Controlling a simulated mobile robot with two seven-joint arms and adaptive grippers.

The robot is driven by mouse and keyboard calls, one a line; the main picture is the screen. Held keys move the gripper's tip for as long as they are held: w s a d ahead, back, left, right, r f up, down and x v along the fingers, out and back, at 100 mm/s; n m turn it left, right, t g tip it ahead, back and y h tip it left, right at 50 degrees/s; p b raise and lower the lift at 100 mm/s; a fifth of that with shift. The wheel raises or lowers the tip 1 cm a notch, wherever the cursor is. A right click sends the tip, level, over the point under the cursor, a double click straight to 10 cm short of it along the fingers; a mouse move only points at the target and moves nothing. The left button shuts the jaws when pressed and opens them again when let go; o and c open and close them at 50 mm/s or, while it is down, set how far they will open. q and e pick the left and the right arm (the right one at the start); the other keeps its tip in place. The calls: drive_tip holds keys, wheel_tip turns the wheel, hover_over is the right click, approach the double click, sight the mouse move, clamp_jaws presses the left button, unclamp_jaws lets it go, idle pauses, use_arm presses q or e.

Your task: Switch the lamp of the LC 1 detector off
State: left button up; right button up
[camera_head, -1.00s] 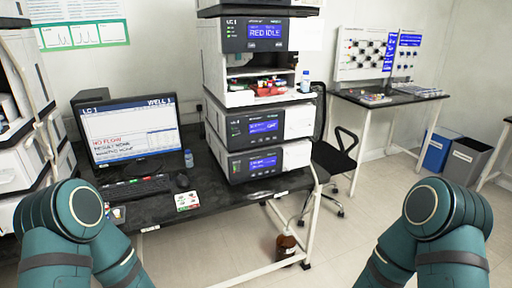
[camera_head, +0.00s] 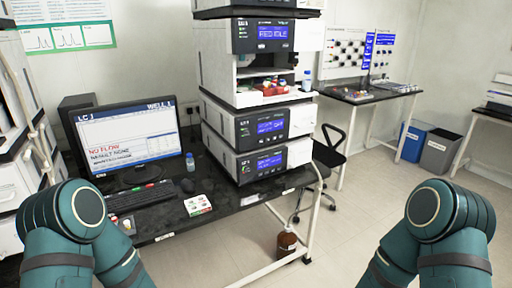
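The LC 1 column stack (camera_head: 222,115) stands on a dark bench, its modules piled one on another. The upper module display (camera_head: 272,33) reads what looks like "RED IDLE". Two lower modules (camera_head: 258,126) and (camera_head: 262,163) have blue lit displays, their text too small to read surely. I cannot tell which module is the detector, and its lamp button is not readable. The monitor (camera_head: 128,140) left of the stack shows "LC 1", "WELL 1" and "NO FLOW". My teal arms show at the lower left and lower right; neither gripper is in view.
A keyboard (camera_head: 140,197), a mouse, a small blue bottle (camera_head: 190,162) and a card (camera_head: 198,205) lie on the bench. A brown bottle (camera_head: 287,242) stands below. A black chair (camera_head: 328,152) is right of the stack. Bins (camera_head: 438,151) stand farther right; the floor in front is clear.

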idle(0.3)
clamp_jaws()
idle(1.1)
